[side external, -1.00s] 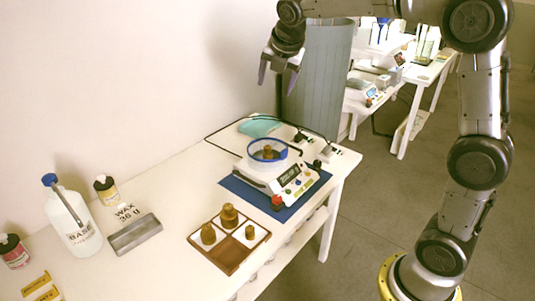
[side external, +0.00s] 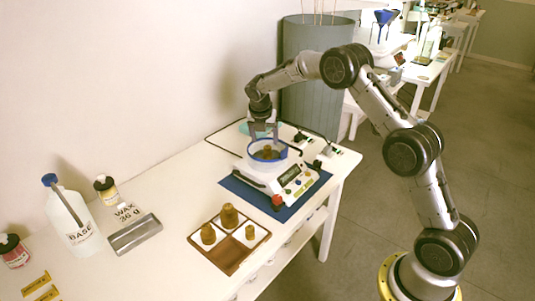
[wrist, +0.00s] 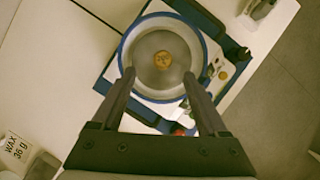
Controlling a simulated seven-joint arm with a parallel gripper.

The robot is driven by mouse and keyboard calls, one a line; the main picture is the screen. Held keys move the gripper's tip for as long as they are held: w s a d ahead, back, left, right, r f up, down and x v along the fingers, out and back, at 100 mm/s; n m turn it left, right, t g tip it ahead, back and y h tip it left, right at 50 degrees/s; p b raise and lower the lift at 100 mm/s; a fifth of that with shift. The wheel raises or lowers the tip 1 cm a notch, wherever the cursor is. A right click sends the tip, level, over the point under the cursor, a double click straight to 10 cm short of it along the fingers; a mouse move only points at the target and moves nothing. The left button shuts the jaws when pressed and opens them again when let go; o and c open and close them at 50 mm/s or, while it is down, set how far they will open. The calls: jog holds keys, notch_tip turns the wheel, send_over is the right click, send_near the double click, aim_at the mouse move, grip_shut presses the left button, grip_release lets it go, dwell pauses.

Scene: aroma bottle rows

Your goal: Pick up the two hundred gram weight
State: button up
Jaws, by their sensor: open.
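A small brass weight (side external: 267,153) stands in the round blue-rimmed dish (side external: 254,163) on the scale (side external: 290,176). In the wrist view, this weight (wrist: 162,60) sits near the middle of the dish floor; its marking is too small to read. My gripper (side external: 264,138) points down over the dish, open and empty. In the wrist view its fingertips (wrist: 158,74) are spread wide, with the weight between and slightly beyond them. A wooden tray (side external: 226,264) in front of the scale holds a large brass weight (side external: 229,216) and two smaller ones (side external: 208,234) (side external: 250,232); its front compartment is empty.
The dish's raised rim surrounds the weight. The scale stands on a blue mat (side external: 240,190), with a black cable behind it. A grey metal tray (side external: 135,235), a white BASE bottle (side external: 74,218) and small jars stand at left. A grey-green bin (side external: 310,85) stands behind the table.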

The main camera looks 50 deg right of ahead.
aim_at(267, 147)
jog(key=shift+d+x, duration=0.15)
jog(key=shift+x, duration=1.5)
jog(key=shift+d+x, duration=0.15)
jog(key=shift+x, duration=1.55)
jog(key=shift+s+r, duration=0.1)
jog(key=shift+c, duration=0.4)
